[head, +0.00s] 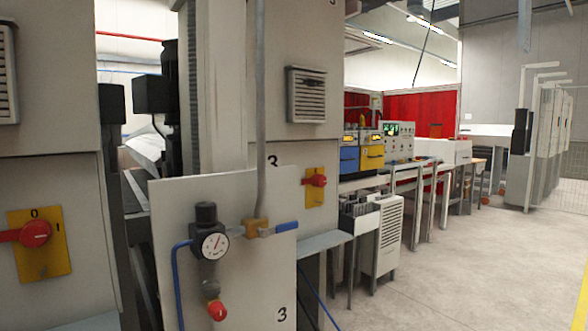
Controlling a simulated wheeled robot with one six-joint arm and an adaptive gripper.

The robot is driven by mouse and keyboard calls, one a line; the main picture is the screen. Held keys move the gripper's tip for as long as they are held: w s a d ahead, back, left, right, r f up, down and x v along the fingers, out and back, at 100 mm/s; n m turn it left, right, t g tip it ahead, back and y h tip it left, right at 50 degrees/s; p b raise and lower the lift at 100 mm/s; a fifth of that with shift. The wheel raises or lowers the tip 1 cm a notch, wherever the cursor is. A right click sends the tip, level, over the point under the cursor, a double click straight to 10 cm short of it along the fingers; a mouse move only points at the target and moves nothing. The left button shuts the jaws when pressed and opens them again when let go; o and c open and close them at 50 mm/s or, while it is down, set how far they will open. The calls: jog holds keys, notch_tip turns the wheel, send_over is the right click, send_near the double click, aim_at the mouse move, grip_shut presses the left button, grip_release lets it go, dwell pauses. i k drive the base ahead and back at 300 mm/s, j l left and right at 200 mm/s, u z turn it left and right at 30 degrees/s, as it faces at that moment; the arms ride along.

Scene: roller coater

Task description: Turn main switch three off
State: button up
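A rotary switch with a red handle (317,180) on a yellow plate (315,200) is mounted on the pale cabinet marked 3 (272,160), right of the picture's middle. Its handle looks roughly horizontal; its marks are too small to read. A second red-handled switch (36,233) on a yellow plate (54,262) is at the far left, cut by no object. Its handle lies horizontally, with a 0 above and a 1 at the right. My gripper is not in view.
A pale panel (240,285) marked 3 stands in front, carrying a pressure gauge (213,246), a blue-handled valve (286,227) and a red knob (217,310). A vertical pipe (261,110) rises from it. Tables with equipment (400,150) stand behind. Floor (460,270) at right is clear.

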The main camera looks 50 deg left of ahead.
aim_at(317, 179)
jog(key=i+l+u, duration=0.85)
jog(key=u, duration=1.65)
